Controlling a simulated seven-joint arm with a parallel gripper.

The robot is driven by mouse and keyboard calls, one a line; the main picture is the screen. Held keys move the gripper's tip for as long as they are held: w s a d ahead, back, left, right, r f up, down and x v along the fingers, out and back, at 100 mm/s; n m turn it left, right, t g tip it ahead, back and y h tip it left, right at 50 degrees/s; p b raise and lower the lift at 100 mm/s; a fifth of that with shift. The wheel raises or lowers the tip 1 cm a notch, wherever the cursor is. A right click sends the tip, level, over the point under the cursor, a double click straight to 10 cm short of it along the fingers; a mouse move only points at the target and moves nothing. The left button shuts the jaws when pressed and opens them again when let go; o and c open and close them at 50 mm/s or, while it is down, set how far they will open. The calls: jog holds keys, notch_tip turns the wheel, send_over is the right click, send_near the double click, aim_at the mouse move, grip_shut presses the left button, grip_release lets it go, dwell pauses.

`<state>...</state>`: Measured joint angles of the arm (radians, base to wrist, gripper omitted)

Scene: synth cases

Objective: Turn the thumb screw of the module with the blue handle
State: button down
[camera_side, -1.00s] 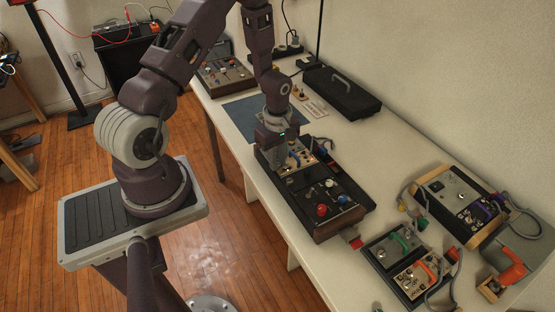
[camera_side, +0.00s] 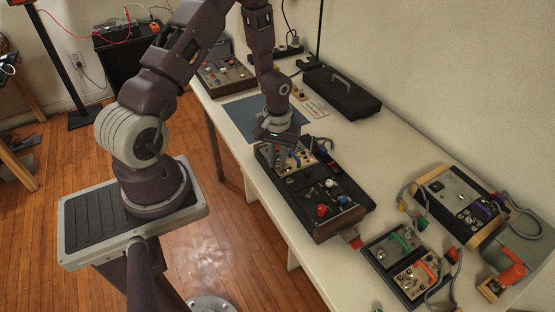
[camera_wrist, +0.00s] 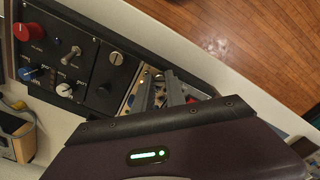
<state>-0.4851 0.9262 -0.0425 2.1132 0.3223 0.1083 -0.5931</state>
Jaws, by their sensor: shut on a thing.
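The module with the blue handle (camera_side: 294,160) is a cream-faced panel seated at the far end of the dark case (camera_side: 325,224). My gripper (camera_side: 279,147) is over this module, pointing down at its face. In the wrist view the cream face (camera_wrist: 133,93) shows beside my gripper's fingers (camera_wrist: 160,93), which reach down onto it. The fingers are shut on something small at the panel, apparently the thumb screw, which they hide.
The same case has a red knob (camera_side: 321,210), a blue knob (camera_side: 343,199) and a toggle switch (camera_wrist: 71,55) close by. Modules with a green handle (camera_side: 404,239) and an orange handle (camera_side: 430,272) stand at the right. A closed black case (camera_side: 341,92) lies behind.

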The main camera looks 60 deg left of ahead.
jog(key=m, duration=0.4)
jog(key=shift+m, duration=0.3)
jog(key=m, duration=0.4)
jog(key=shift+m, duration=0.3)
jog(key=m, duration=0.4)
jog(key=shift+m, duration=2)
jog(key=c, duration=1.3)
grip_release()
jog(key=shift+c, duration=0.2)
